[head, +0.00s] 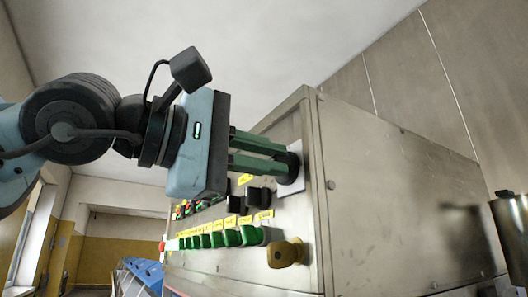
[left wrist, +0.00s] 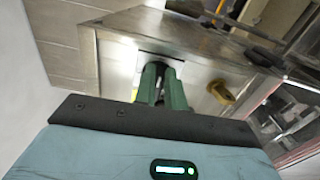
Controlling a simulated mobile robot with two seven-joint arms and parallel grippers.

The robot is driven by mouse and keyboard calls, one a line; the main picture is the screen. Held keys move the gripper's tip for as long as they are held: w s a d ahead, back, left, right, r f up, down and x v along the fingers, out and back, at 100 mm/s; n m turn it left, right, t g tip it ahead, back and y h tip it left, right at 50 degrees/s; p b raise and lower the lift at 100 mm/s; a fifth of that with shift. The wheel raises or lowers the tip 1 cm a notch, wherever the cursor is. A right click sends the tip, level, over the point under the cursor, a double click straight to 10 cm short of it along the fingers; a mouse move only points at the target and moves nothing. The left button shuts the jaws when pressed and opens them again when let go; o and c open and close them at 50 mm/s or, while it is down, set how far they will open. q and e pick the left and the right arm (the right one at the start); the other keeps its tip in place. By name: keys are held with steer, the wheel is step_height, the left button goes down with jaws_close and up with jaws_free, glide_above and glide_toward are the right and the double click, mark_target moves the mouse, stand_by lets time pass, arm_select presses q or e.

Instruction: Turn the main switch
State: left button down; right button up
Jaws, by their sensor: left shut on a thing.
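The main switch (head: 291,168) is a dark round knob on a pale square plate near the upper right edge of the panel. My left gripper (head: 284,160) reaches it from the left with its green fingers, shut on the knob. In the left wrist view the fingers (left wrist: 161,75) meet the switch in front of the plate, and they hide most of the knob. I cannot tell the angle of the switch. My right gripper is not in view.
The metal cabinet (head: 400,190) fills the right. Below the switch are black knobs (head: 258,195), a row of green buttons (head: 232,238) and a brass-coloured knob (head: 284,253). A dark cylinder (head: 511,235) stands at the far right. The space above the cabinet is clear.

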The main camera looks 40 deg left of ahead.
arm_select(q)
steer(key=shift+f+m, duration=0.1)
steer(key=shift+m, duration=0.2)
steer(key=c, duration=1.5)
jaws_free()
steer(key=shift+o, duration=0.2)
steer(key=v, duration=0.7)
steer(key=shift+s, duration=0.4)
steer(key=shift+a, duration=0.2)
